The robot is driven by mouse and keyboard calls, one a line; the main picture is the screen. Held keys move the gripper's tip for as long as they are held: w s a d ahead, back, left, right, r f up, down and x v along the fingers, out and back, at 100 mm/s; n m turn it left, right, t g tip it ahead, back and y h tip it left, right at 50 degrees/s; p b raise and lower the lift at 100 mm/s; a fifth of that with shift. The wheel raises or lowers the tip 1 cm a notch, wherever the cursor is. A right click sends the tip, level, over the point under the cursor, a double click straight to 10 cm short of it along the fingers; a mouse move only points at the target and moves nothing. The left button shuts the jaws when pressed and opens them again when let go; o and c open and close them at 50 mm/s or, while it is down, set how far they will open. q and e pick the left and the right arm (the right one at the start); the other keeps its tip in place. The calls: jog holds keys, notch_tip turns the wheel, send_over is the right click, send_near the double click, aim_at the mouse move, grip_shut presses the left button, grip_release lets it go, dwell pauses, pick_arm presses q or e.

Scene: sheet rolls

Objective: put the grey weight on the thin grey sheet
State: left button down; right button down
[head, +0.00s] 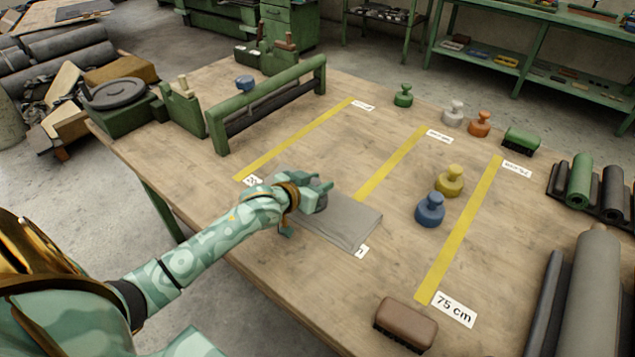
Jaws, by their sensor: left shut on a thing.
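A thin grey sheet (347,225) lies flat on the wooden table, between the left and middle yellow strips. My left gripper (318,193) is over the left part of the sheet, shut on the grey weight (321,204). The fingers hide most of the weight, so only a little of its grey side shows. I cannot tell whether the weight touches the sheet or is just above it. My arm and hand cover part of the sheet's left side. My right gripper is not in view.
A blue weight (430,209) and a yellow weight (449,181) stand right of the sheet. Green (403,96), whitish (453,114) and orange (479,124) weights stand farther back. A brown brush (405,325) lies at the front. A green roller frame (268,104) stands at back left.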

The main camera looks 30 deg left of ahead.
pick_arm(q)
jog(key=c, duration=1)
grip_release()
jog(key=shift+s+d+f, duration=0.1)
jog(key=shift+s+f, duration=0.05)
jog(key=shift+f, duration=0.35)
jog(key=shift+s+f, duration=0.15)
jog(key=shift+f, duration=0.3)
jog(key=shift+r, duration=0.1)
jog(key=shift+w+r, duration=0.1)
jog(key=shift+r, duration=0.2)
jog(key=r+p+v, duration=0.1)
jog(key=p+v, duration=0.3)
jog(key=v, duration=0.8)
jog(key=shift+r+p, duration=0.25)
jog(key=shift+p, duration=0.05)
jog(key=shift+w, duration=0.15)
